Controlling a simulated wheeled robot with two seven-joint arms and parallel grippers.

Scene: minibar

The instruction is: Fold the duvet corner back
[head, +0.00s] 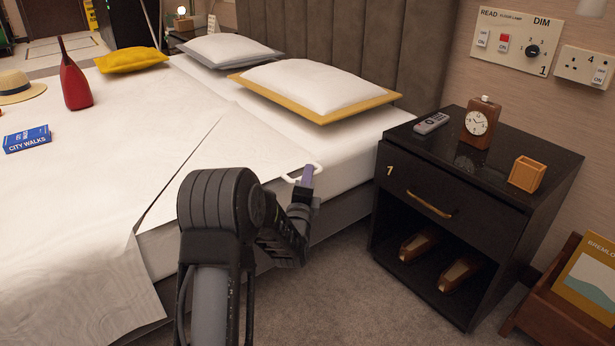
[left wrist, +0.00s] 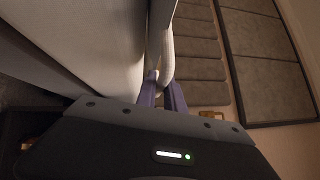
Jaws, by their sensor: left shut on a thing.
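The white duvet (head: 110,165) covers most of the bed. Its corner flap (head: 235,150) lies nearly flat toward the bed's right edge, with a dark crease line along its left side. A white loop (head: 291,179) sticks out at the corner by the mattress edge. My left gripper (head: 307,176) is shut on this loop, just beside the bed. In the left wrist view its purple fingers (left wrist: 162,93) close around a pale piece beside the white bedding (left wrist: 85,40). My forearm hides part of the bed's side. My right gripper is not in view.
A white pillow on a yellow-edged one (head: 320,90) lies near the headboard (head: 345,35).

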